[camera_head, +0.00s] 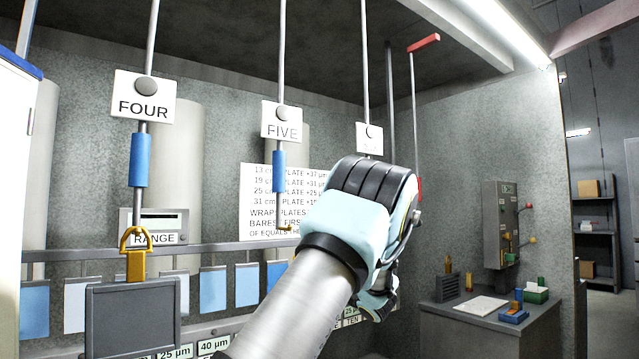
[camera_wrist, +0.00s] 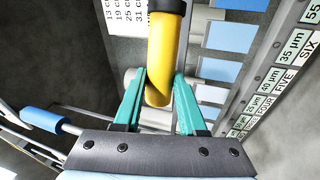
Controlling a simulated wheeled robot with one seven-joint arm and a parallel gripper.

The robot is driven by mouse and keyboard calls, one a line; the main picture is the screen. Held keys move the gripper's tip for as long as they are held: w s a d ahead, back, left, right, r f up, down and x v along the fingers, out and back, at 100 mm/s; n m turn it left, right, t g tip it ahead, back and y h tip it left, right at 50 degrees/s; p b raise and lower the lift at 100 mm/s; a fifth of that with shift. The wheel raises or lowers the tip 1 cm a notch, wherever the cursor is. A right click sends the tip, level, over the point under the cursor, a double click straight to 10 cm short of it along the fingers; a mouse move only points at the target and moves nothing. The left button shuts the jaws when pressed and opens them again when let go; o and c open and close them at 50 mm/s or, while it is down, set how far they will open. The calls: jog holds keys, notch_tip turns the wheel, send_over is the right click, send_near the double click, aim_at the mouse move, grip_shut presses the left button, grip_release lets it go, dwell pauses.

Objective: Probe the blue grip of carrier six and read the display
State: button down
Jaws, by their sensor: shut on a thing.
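My gripper (camera_wrist: 160,76) has teal fingers shut on a yellow, round-bodied tool with a black collar (camera_wrist: 166,50), probably the probe; its far end is out of the wrist view. A blue grip (camera_wrist: 42,120) on a rod shows at the left of the wrist view, apart from the fingers; I cannot tell which carrier it belongs to. In the head view, the third hanging sign (camera_head: 369,138), right of FIVE, is too small to read, and my arm hides what hangs below it. A box marked RANGE (camera_head: 154,238) has a small dark green display (camera_head: 158,221), its reading illegible.
Carrier FOUR (camera_head: 138,160) hangs at left with a grey plate (camera_head: 133,318); carrier FIVE (camera_head: 279,172) hangs nearer my arm. Blue and white sheets line a rail (camera_head: 205,248). A bench (camera_head: 480,325) with small blocks and a wall control box (camera_head: 500,225) stand at right.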

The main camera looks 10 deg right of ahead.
jog(key=s+d+r+m+h, duration=0.1)
jog(key=s+r+h, duration=0.1)
jog(key=r, duration=0.9)
jog(key=s+d+r+m+h, duration=0.1)
jog(key=r+h, duration=0.4)
jog(key=r, duration=0.6)
jog(key=shift+s+r+m+t, duration=0.3)
jog(key=shift+s+r+m, duration=0.1)
jog(key=shift+s+m, duration=0.35)
jog(key=shift+s+f+b, duration=0.1)
jog(key=shift+b, duration=0.4)
jog(key=w+d+p, duration=0.3)
jog(key=d+p, duration=0.2)
jog(key=d, duration=0.2)
jog(key=shift+w+d, duration=0.25)
jog(key=shift+w+d+p, duration=0.2)
jog(key=shift+d+p, duration=0.1)
jog(key=shift+d, duration=0.15)
